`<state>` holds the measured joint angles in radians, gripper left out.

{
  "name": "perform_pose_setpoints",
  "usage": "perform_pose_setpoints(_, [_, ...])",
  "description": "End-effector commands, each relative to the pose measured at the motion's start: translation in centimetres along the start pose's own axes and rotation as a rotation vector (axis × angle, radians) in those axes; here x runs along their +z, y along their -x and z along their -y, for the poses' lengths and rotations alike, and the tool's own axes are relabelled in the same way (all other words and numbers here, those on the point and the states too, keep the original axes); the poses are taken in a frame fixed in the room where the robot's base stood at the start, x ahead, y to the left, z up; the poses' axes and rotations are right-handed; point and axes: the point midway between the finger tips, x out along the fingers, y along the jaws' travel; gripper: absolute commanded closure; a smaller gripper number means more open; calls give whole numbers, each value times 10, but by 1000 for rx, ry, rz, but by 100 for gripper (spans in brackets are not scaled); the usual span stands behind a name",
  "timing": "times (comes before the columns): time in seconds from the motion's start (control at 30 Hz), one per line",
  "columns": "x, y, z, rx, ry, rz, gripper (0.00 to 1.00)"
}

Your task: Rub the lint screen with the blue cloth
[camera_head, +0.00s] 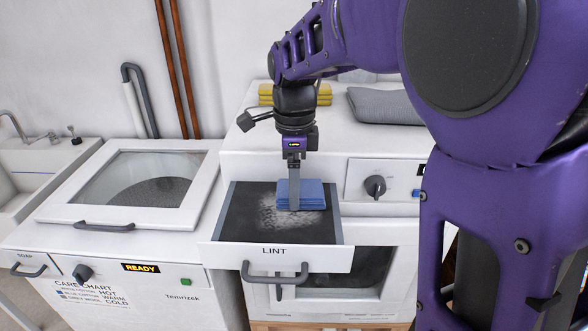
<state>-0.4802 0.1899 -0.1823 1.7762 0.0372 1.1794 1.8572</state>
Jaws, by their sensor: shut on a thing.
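The blue cloth (313,194) is a folded pad, low over the dark lint screen in the open drawer. My gripper (294,203) points straight down and is shut on the blue cloth. The cloth appears to rest on the screen, though its underside is hidden. The lint screen (240,222) is dark, with a patch of whitish lint left of and below the cloth. The drawer front (215,257) is labelled LINT and has a grey handle. The gripper covers part of the cloth.
Yellow folded cloths (265,95) and a grey folded cloth (385,105) lie on top of the dryer (240,140). A washer (110,238) with a glass lid stands left, beside a sink (30,160). A knob (376,186) sits right of the drawer. My arm covers the right side.

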Motion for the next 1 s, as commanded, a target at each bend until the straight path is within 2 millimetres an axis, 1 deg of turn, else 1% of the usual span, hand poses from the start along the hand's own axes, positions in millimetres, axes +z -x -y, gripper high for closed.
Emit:
perform_pose_setpoints(0.3, [0,-13,0,0,0,0,61])
perform_pose_setpoints(1.0, [0,-16,0,1,0,0,61])
